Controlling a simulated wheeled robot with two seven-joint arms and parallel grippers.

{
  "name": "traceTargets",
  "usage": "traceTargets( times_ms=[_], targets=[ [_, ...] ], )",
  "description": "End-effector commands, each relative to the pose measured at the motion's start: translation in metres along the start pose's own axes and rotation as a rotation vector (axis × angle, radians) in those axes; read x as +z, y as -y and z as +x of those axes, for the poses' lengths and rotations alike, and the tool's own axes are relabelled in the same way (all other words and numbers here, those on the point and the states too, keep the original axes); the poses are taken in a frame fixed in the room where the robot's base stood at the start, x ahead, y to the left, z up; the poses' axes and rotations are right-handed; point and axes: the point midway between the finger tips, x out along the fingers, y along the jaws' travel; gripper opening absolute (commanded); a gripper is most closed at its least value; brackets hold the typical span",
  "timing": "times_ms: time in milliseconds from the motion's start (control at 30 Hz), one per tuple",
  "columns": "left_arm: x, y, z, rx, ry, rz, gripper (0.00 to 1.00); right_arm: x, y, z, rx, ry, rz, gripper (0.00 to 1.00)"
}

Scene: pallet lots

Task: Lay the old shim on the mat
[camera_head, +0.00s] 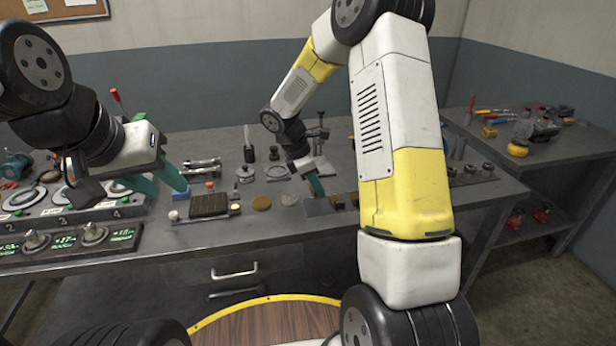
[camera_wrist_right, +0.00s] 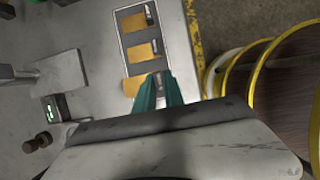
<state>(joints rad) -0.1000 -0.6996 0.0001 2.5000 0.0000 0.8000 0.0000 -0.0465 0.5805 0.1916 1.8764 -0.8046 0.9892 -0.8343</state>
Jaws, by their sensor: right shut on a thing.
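My right gripper (camera_head: 318,196) is low over a grey tray (camera_head: 318,208) on the bench. In the right wrist view its teal fingers (camera_wrist_right: 160,82) are close together at the tray's near end. They are shut on a small dark piece at the end of a brass-coloured plate (camera_wrist_right: 134,87), which looks like the old shim; the fingers partly hide it. Two similar plates (camera_wrist_right: 140,53) lie further up the tray. My left gripper (camera_head: 158,192) is open, its teal fingers apart and empty above the bench. I cannot tell for certain which surface is the mat.
A dark brown slotted block (camera_head: 208,204) sits between the grippers, near the bench front. A panel with dials (camera_head: 70,242) stands at the left. Several small metal parts stand behind the tray. A side bench (camera_head: 545,150) with tools is at the right.

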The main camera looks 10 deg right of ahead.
Motion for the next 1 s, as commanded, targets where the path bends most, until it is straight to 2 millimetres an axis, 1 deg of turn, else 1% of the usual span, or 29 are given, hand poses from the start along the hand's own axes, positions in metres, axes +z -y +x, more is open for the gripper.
traceTargets(
  times_ms=[167,800,1000],
  targets=[
    [0.0,0.0,0.0,0.0,0.0,0.0,0.36,-0.002,0.0,0.005,0.0,0.0,-0.001,0.0],
    [0.0,0.0,0.0,0.0,0.0,0.0,0.36,-0.019,0.0,0.045,0.0,0.0,-0.002,0.0],
    [0.0,0.0,0.0,0.0,0.0,0.0,0.36,-0.021,0.0,0.051,0.0,0.001,0.0,0.0]
  ],
)
